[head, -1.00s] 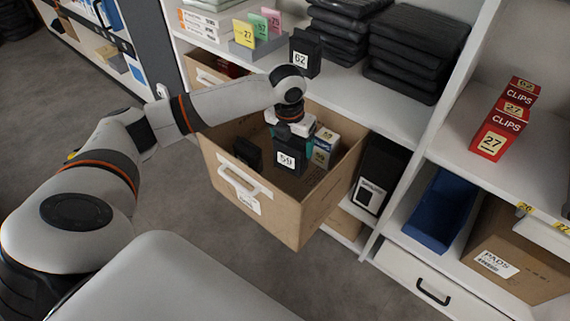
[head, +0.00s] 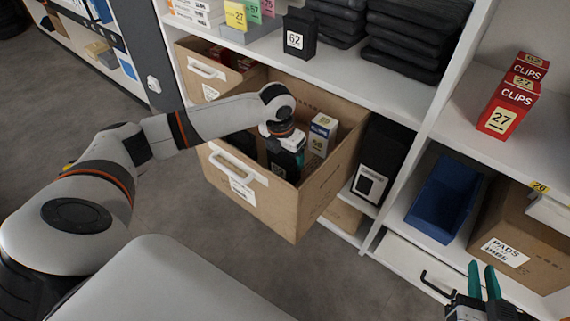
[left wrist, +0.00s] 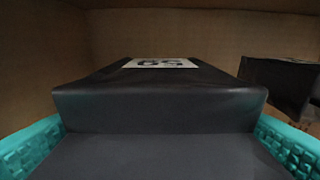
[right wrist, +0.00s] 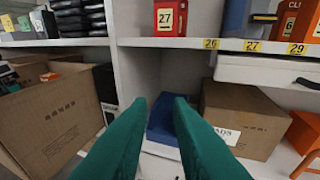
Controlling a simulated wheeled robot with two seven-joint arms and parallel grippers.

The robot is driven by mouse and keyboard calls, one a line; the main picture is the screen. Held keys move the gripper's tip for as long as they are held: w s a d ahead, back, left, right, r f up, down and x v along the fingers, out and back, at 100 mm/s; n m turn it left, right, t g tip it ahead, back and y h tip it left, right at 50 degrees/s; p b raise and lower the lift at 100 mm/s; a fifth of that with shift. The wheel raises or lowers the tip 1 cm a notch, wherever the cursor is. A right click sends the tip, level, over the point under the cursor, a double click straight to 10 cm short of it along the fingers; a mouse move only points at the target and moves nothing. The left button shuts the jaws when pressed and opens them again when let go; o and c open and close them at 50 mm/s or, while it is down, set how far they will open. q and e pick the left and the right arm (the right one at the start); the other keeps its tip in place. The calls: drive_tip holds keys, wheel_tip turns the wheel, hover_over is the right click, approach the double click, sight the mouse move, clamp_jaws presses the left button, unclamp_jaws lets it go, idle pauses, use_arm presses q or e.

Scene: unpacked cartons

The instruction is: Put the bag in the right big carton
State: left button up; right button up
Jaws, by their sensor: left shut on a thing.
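The black bag (head: 283,169) with a white label is inside the right big carton (head: 268,208), held from above by my left gripper (head: 288,152). In the left wrist view the bag (left wrist: 160,105), labelled 59, sits between the teal fingers, with brown carton wall (left wrist: 60,50) behind it. Whether its bottom touches the carton floor is hidden. The carton is brown and open-topped, with a white handle and label on its front. My right gripper (head: 483,282) is at the bottom right of the head view, open and empty; its parted fingers show in the right wrist view (right wrist: 162,105).
In the carton are a white box (head: 322,134) and another dark bag (left wrist: 283,82). A second carton (head: 195,73) stands behind left. On the shelf above are a black bag labelled 62 (head: 299,34) and stacked black packs. A blue bin (head: 445,197) is to the right.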

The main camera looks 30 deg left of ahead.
use_arm(q)
wheel_tip(320, 180, down, 4)
drive_tip(key=shift+r+b, duration=0.25)
drive_tip(key=shift+b, duration=0.4)
use_arm(e)
drive_tip(key=r+t, duration=0.2)
drive_tip(key=r, duration=0.1)
drive_tip(key=a+r+t+y, duration=0.1)
drive_tip(key=r, duration=0.1)
drive_tip(key=shift+w+t, duration=0.3)
use_arm(q)
drive_tip(key=shift+f, duration=0.15)
drive_tip(key=o, duration=1.1)
drive_tip(key=shift+c, duration=0.2)
